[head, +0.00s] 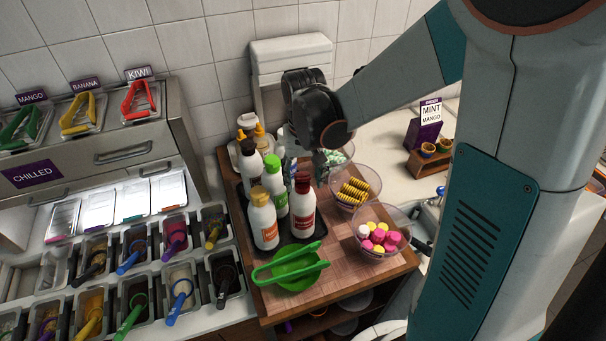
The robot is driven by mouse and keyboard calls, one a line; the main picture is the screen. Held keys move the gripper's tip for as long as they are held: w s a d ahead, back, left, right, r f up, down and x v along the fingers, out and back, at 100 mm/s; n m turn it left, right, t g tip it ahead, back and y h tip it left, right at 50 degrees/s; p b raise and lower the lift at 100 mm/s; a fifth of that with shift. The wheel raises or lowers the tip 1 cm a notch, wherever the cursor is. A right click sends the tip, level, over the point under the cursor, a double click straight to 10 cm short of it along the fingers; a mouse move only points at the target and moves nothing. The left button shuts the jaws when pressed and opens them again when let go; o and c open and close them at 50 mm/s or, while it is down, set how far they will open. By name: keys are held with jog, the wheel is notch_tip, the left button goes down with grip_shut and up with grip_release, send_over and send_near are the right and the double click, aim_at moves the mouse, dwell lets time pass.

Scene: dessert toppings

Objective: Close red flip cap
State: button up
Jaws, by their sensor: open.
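A white bottle with a dark red label (303,215) stands upright at the right front of a group of bottles on a dark tray. Its red flip cap (302,182) is on top; at this size I cannot tell whether the lid is up or down. My gripper (305,168) hangs down from the dark wrist, just behind and above the red cap. Its fingers are small and partly hidden by the bottles. It is open, and I see nothing held in it. I cannot tell whether a finger touches the cap.
Clear bowls of yellow-striped pieces (352,192) and pink pieces (381,238) are to the right. A green bowl with tongs (290,266) lies in front.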

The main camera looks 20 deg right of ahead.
aim_at(304, 192)
jog(key=c, duration=1.1)
jog(key=shift+s+a+f+t+h+b, duration=0.1)
jog(key=shift+s+f+t+b, duration=0.2)
jog(key=shift+t+b, duration=0.25)
jog(key=shift+s+f+t+h+b, duration=0.1)
jog(key=shift+s+f+t+b, duration=0.15)
jog(key=shift+t, duration=0.4)
jog(key=shift+s+a+f+t+h+b, duration=0.1)
jog(key=shift+s+f+t+b, duration=0.1)
jog(key=shift+f+t+b, duration=0.25)
jog(key=shift+s+f+t+b, duration=0.25)
jog(key=shift+f+t+b, duration=0.05)
jog(key=shift+t+b, duration=0.7)
jog(key=shift+h, duration=0.3)
